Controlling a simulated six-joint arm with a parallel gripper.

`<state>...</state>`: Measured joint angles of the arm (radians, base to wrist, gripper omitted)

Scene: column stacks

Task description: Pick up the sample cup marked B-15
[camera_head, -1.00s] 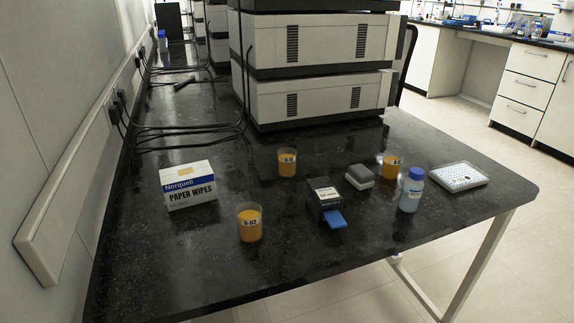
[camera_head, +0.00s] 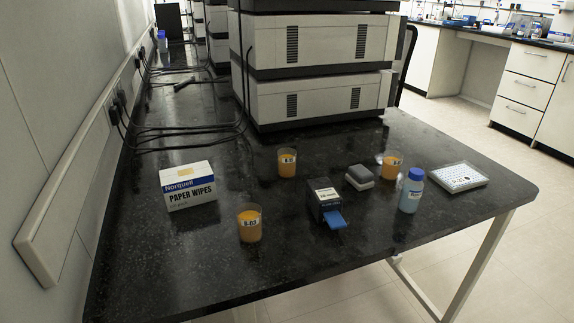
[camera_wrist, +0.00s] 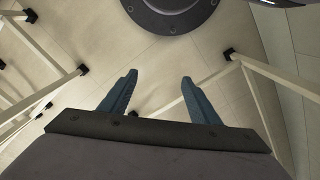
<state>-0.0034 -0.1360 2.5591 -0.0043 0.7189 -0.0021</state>
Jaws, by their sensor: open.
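Three clear cups with orange contents and white labels stand upright on the black bench. One cup (camera_head: 249,226) is at the front left; its label seems to end in 03. Another cup (camera_head: 287,165) stands farther back in the middle, its label too small to read. The third cup (camera_head: 391,167) stands at the right, behind a bottle, its label also unreadable. I cannot tell which is B-15. My gripper (camera_wrist: 158,78) shows only in the wrist view, with two blue fingers apart and nothing between them. It points toward floor and table legs; no cup is in that view.
A paper wipes box (camera_head: 188,187) stands at the left. A black label dispenser (camera_head: 322,196) with a blue tongue, a grey block (camera_head: 360,177), a blue-capped bottle (camera_head: 411,191) and a white well plate (camera_head: 458,177) are at the right. Stacked instruments (camera_head: 320,98) fill the back. The front is clear.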

